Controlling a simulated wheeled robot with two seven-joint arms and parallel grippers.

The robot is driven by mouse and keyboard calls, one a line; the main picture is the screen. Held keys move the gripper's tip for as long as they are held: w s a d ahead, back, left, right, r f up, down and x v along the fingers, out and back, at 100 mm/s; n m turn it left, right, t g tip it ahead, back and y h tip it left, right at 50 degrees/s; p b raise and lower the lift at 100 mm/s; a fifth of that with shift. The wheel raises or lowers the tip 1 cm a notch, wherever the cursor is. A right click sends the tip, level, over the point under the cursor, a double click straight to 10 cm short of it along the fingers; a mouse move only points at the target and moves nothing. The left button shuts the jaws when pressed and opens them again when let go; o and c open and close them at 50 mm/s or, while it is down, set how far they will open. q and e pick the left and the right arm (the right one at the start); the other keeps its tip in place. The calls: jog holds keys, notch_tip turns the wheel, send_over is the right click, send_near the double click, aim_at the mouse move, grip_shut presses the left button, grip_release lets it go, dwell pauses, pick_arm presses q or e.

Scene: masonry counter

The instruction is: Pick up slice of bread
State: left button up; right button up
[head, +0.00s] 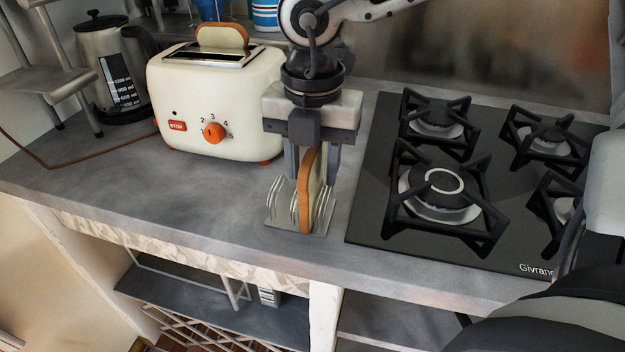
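A slice of bread (306,196) with a brown crust stands upright, leaning slightly, in a small wire rack (279,215) on the counter. My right gripper (310,165) points down over the rack. Its two fingers are apart, one on each side of the slice's upper part, and a gap seems to show between fingers and bread. Contact on the far side is hard to tell. A second slice of bread (222,37) sticks out of the top of the cream toaster (213,105). My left gripper is not in view.
A black gas hob (375,215) with raised grates lies just right of the rack. A steel kettle (107,72) stands at the back left, near a metal stand (38,82). The counter (150,190) is clear in front of the toaster. Open shelves lie below.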

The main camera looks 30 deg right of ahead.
grip_shut()
jog(key=shift+r, duration=0.1)
